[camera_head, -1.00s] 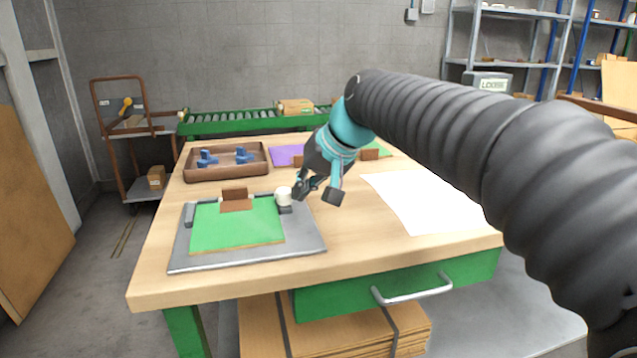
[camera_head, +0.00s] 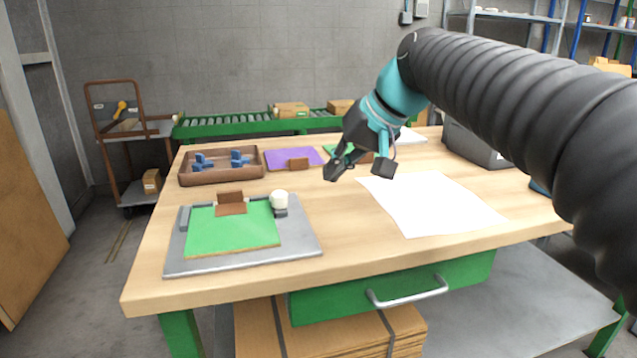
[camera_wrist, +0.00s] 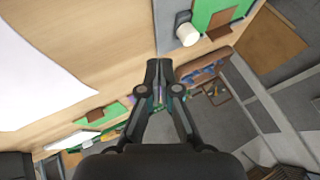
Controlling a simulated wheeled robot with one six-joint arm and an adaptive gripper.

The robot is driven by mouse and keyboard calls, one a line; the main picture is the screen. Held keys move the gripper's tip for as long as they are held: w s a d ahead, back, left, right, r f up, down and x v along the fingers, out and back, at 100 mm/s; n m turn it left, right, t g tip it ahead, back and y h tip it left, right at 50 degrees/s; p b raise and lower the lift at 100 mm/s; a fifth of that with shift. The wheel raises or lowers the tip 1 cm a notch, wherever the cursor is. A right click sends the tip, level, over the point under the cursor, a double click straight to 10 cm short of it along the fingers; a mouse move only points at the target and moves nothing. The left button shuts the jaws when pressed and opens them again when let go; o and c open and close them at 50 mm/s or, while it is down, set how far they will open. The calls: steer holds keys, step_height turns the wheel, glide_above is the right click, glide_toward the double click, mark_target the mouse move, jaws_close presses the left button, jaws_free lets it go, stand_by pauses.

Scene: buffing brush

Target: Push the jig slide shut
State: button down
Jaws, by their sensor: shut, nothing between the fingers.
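The jig is a grey plate (camera_head: 300,245) on the near left of the workbench, bearing a green board (camera_head: 232,228) with a brown block (camera_head: 231,202) at its back edge. The jig slide has a white knob (camera_head: 279,198) and stands at the board's back right corner. Whether it touches the board is unclear. In the wrist view the white knob (camera_wrist: 187,36) shows near the top, beside the green board (camera_wrist: 214,12). My gripper (camera_head: 358,172) is shut and empty, above the bench to the right of the knob and apart from it. Its fingers (camera_wrist: 158,68) show together in the wrist view.
A brown tray (camera_head: 222,179) with blue parts lies behind the jig. A purple board (camera_head: 290,157) with a brown block lies to its right. A white sheet (camera_head: 430,207) covers the bench's right middle. A grey box (camera_head: 475,148) stands at back right. Bare wood separates jig and sheet.

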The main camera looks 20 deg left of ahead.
steer(key=shift+v, duration=1.4)
